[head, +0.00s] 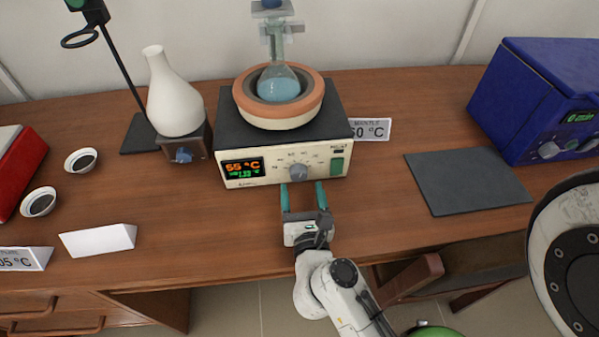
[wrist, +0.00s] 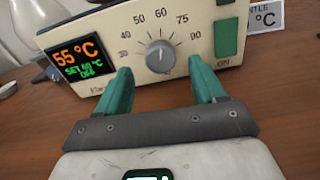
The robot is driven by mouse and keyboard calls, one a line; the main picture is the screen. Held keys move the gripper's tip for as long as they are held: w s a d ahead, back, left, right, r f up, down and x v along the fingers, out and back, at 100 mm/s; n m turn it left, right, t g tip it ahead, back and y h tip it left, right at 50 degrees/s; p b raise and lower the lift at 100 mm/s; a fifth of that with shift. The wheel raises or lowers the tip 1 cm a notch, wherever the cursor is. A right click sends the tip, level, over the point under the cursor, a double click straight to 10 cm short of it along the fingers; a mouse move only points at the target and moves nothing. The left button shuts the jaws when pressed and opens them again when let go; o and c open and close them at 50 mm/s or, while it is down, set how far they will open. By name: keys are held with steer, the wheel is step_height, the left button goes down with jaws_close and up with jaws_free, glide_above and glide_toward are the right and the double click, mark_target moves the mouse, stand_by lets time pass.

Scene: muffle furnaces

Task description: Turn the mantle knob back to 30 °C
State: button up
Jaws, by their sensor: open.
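The mantle knob (head: 298,172) is a grey dial on the front of the cream heating mantle controller (head: 345,167). In the wrist view the knob (wrist: 160,57) has its pointer mark about straight up, toward 60 on the printed scale. The scale's low end, 30, is at the left. The display (wrist: 76,62) reads 55 °C in orange, with a green line below that seems to read SET 60 °C OFF. My gripper (head: 303,188) is open, its teal fingers (wrist: 162,75) pointing at the panel, either side of the knob and just short of it, holding nothing.
A round-bottom flask with blue liquid (head: 279,84) sits in the mantle on top. A green switch (wrist: 227,38) is right of the knob. A card reading 60 °C (head: 372,129) stands behind right. A blue furnace (head: 510,95) and dark mat (head: 465,182) are at right.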

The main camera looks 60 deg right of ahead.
mark_target(299, 177)
steer(key=shift+p+x, duration=0.5)
steer(key=shift+x, duration=1.7)
steer(key=c, duration=1.1)
